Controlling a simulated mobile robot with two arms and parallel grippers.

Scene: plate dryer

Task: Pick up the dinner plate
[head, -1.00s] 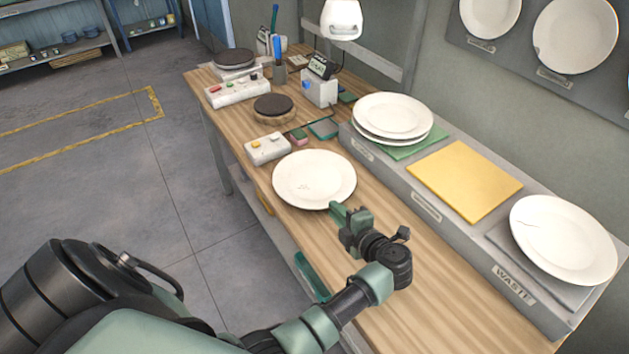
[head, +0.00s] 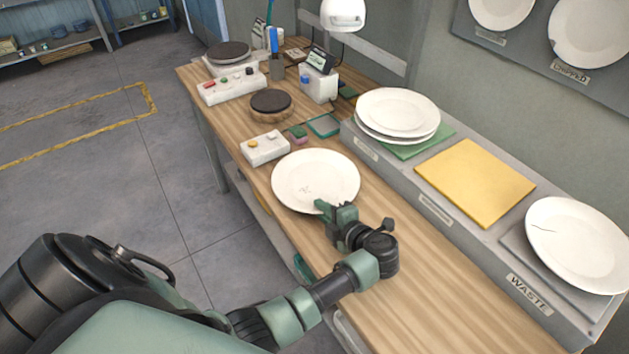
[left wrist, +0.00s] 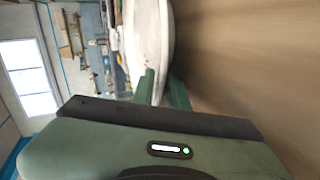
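The white dinner plate (head: 316,178) lies on the wooden bench, with small dark marks on its face. It also shows edge-on in the left wrist view (left wrist: 150,40). My left gripper (head: 330,209) is at the plate's near rim, one fingertip over the rim. In the left wrist view, its two green fingers (left wrist: 162,88) are apart, with the plate's near edge at the gap between them. Whether either finger touches the plate is hard to tell. My right gripper is not in view.
A grey raised ledge along the wall holds stacked white plates (head: 398,112), a yellow mat (head: 474,181) and a cracked plate (head: 577,243) by a WASTE label. A white button box (head: 265,147) and a dark round pad (head: 271,102) stand beyond the dinner plate. The near right bench top is clear.

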